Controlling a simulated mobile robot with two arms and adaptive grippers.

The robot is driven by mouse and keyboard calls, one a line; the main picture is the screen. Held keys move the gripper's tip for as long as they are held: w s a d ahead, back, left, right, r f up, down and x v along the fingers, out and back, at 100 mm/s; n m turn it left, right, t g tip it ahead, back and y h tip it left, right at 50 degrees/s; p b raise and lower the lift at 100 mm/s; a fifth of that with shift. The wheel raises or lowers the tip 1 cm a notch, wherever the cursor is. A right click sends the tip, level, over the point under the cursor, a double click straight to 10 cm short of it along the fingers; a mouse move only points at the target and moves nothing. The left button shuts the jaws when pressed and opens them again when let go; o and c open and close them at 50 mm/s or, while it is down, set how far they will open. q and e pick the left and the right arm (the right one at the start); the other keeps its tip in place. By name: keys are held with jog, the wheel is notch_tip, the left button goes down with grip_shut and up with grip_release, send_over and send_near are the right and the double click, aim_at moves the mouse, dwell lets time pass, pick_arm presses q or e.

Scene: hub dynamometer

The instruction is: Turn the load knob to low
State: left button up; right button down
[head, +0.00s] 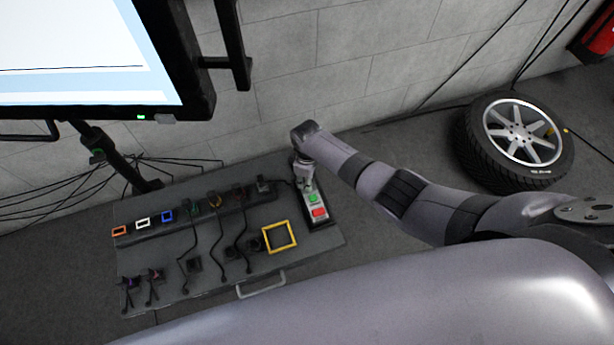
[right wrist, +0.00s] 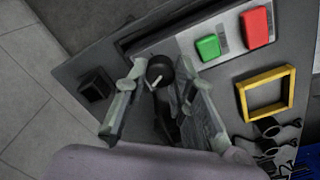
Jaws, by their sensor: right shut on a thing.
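The load knob (right wrist: 160,72) is a round black knob with a white pointer line, on the control box (right wrist: 130,44) beside the green button (right wrist: 208,47) and red button (right wrist: 256,27). My right gripper (right wrist: 158,88) has its fingers on either side of the knob and is shut on it. In the head view my right gripper (head: 304,178) reaches down to the upper end of the box, hiding the knob. The green button (head: 313,198) and red button (head: 319,212) show below it. Labels around the knob cannot be read. My left gripper is not in view.
The grey panel (head: 220,270) carries a yellow square frame (head: 279,237), cables with plugs and small coloured frames. A monitor (head: 90,60) hangs at upper left. A wheel with a tyre (head: 515,140) lies at right by the wall.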

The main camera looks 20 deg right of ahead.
jog(key=shift+m, duration=0.6)
jog(key=c, duration=1.3)
grip_release()
notch_tip(320, 180, up, 12)
jog(key=shift+s, duration=0.1)
